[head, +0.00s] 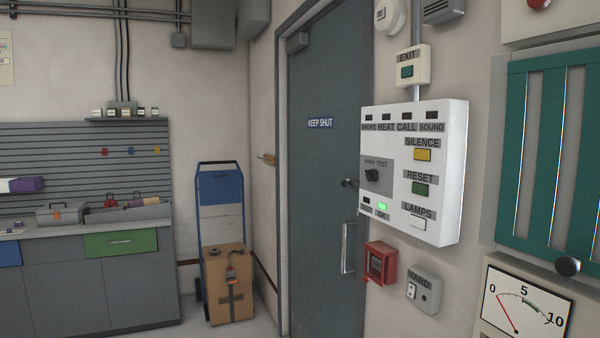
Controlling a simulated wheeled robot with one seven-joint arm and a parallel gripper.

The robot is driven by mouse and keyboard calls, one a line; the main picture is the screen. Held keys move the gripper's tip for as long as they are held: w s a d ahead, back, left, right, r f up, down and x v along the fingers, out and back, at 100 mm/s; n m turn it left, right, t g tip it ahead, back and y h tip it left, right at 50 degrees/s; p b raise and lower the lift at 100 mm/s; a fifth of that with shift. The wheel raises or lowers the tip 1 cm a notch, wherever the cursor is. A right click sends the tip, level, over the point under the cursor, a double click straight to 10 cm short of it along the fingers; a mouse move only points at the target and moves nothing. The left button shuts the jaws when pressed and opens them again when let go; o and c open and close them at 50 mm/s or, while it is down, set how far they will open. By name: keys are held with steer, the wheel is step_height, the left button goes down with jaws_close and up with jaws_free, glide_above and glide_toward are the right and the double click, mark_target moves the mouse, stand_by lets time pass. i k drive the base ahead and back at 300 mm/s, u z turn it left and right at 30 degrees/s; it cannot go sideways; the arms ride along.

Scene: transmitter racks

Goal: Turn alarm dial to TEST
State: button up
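The alarm dial (372,175) is a small black knob on a grey plate at the left of a white alarm panel (455,180). Above it are two labels, a small one at the left that is hard to read and TEST at the right. The dial is too small to tell for sure which label it points to. The panel also has a yellow SILENCE button (422,155), a green RESET button (420,189) and a white LAMPS button (418,223). A green lamp (382,206) is lit above the OK label. My gripper is not in view.
A grey door (320,200) marked KEEP SHUT is left of the panel. A red call box (380,262) and a grey YARD switch (423,296) sit below it. A gauge (525,303) and teal rack (520,160) are at right. A hand truck holds a cardboard box (230,285).

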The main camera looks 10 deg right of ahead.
mark_target(371, 174)
steer(key=u, duration=0.2)
steer(key=i, duration=1)
steer(key=u, duration=0.1)
